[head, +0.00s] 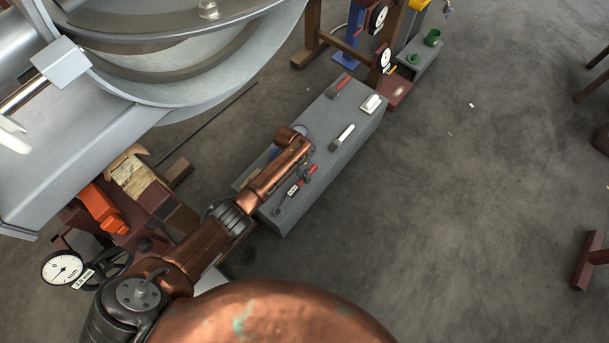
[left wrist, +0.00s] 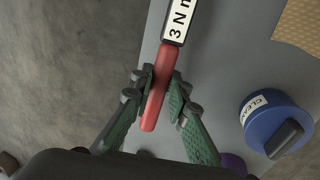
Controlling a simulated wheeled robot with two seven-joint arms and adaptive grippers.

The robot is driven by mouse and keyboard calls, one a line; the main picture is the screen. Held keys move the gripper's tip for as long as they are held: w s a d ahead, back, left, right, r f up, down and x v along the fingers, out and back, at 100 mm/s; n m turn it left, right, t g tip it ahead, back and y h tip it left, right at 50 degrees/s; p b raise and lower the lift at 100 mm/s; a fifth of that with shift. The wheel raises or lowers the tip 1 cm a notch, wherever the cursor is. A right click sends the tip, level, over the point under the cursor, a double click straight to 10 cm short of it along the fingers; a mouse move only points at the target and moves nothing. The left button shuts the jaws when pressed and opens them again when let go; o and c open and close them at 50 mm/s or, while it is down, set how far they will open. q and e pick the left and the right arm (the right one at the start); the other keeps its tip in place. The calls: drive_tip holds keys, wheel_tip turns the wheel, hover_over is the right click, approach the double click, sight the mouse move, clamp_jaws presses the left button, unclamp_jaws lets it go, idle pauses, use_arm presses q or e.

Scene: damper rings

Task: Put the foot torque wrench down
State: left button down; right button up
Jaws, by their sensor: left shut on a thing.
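The foot torque wrench (head: 293,189) has a red handle and a white label and is over the front part of the grey bench top (head: 343,164). In the left wrist view its red handle (left wrist: 156,100) runs between the fingers, and part of "3 N m" can be read on the label (left wrist: 178,20). My left gripper (left wrist: 158,94) is shut on the red handle. In the head view my left gripper (head: 307,169) is small and partly hidden by my arm. I cannot tell whether the wrench touches the bench. My right gripper is not in view.
A white-handled tool (head: 342,137), a white block (head: 371,104) and a red-handled tool (head: 341,86) lie farther along the bench. A blue container marked "CLEAN" (left wrist: 262,122) and a tan sheet (left wrist: 300,28) are right of the wrench. Large metal machinery (head: 190,75) stands left.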

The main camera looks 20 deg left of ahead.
use_arm(q)
drive_tip(key=shift+w+r, duration=0.1)
drive_tip(key=shift+w+f+g+b, duration=0.1)
drive_tip(key=shift+f+g+b, duration=0.2)
drive_tip(key=shift+f+b, duration=0.4)
drive_tip(key=shift+r, duration=0.15)
drive_tip(key=c, duration=2.3)
unclamp_jaws()
drive_tip(key=shift+o, duration=0.6)
drive_tip(key=o, duration=0.6)
drive_tip(key=shift+c, duration=0.2)
